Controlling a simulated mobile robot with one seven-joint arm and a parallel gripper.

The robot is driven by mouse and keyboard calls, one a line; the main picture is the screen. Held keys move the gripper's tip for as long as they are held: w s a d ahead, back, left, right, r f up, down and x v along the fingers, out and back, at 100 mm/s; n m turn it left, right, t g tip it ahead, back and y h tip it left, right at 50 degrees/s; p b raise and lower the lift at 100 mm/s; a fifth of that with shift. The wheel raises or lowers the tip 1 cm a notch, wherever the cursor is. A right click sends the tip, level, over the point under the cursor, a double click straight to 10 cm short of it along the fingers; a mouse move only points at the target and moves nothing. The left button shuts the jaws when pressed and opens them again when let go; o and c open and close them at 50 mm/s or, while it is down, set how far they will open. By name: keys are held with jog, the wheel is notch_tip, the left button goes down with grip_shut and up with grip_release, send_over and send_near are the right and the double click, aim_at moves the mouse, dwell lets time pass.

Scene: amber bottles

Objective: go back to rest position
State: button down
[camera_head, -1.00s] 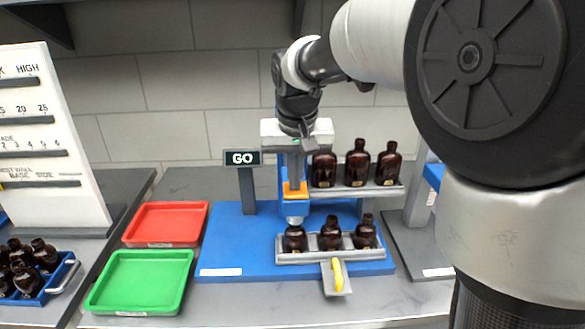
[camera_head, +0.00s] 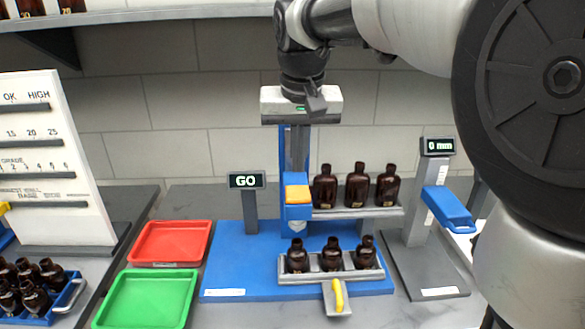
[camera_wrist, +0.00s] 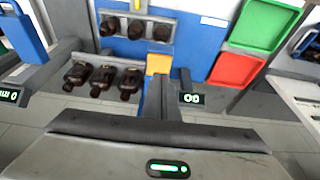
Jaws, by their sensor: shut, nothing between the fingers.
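My gripper (camera_head: 297,168) points straight down in the head view, its shut fingers empty above the orange-topped blue press head (camera_head: 298,195) of the blue station (camera_head: 235,275). In the wrist view, my gripper (camera_wrist: 165,80) shows as a dark narrow pair of fingers close to the orange top (camera_wrist: 159,64). I cannot tell whether the fingertips touch it. Three amber bottles (camera_head: 331,255) stand in the grey front holder, the left one under the press nozzle. Three more amber bottles (camera_head: 356,186) stand on the shelf behind.
A "GO" sign (camera_head: 246,181) stands left of the press. A red tray (camera_head: 170,243) and a green tray (camera_head: 147,298) lie further left, beside a blue crate of bottles (camera_head: 68,302). A gauge post reading "0 mm" (camera_head: 437,146) with a blue arm stands right.

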jog(key=shift+s+r, duration=0.15)
jog(key=shift+r, duration=0.45)
jog(key=s+d+f+p, duration=0.1)
jog(key=s+d, duration=0.2)
jog(key=s, duration=0.4)
jog(key=s+d+f+t+p, duration=0.1)
jog(key=s+d+f, duration=0.1)
jog(key=s, duration=0.5)
jog(key=s+d+f+t+p, duration=0.1)
jog(key=s+d+f, duration=0.1)
jog(key=s+d, duration=0.3)
jog(key=s, duration=0.3)
jog(key=shift+p, duration=0.35)
